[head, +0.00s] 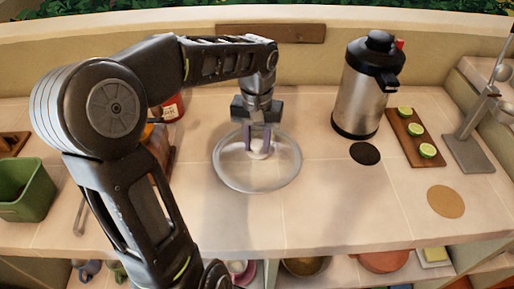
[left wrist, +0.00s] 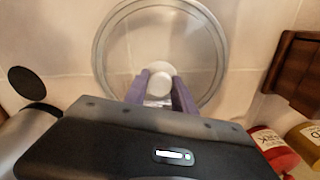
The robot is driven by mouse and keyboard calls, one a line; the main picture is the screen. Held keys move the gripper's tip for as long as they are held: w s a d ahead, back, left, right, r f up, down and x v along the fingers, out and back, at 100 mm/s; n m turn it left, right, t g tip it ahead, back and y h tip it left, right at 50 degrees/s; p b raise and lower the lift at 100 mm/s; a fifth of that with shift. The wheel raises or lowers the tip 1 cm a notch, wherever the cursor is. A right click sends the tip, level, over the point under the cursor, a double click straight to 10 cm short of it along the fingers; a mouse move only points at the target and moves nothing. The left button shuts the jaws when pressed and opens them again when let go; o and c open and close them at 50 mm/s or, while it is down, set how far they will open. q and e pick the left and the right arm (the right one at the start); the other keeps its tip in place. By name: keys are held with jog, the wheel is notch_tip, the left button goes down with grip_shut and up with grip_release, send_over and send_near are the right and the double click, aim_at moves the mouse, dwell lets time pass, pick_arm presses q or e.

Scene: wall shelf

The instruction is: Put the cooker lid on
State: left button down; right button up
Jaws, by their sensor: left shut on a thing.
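A round clear glass lid (head: 232,168) with a pale rim and a white knob is over the middle of the tiled counter. My left gripper (head: 259,146) points down from above and is shut on the lid's knob. In the left wrist view the purple fingers of my gripper (left wrist: 158,88) close around the white knob (left wrist: 158,78), and the glass lid (left wrist: 160,35) spreads beyond them. I cannot tell whether the lid touches the counter. No cooker body can be made out for certain. My right gripper is not in view.
A steel flask (head: 359,95) stands at the back right, near a black disc (head: 365,153) and a board of lime halves (head: 399,125). A metal stand (head: 468,150) and a tan disc (head: 445,201) are farther right. A green bin (head: 24,190) is left. The front middle is clear.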

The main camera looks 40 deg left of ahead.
aim_at(257, 143)
pick_arm(q)
jog(key=shift+f, duration=1.2)
jog(key=c, duration=1)
grip_release()
jog(key=shift+f, duration=0.15)
jog(key=shift+c, duration=0.2)
notch_tip(257, 143, up, 12)
jog(key=shift+r+p, duration=0.2)
jog(key=shift+p, duration=0.35)
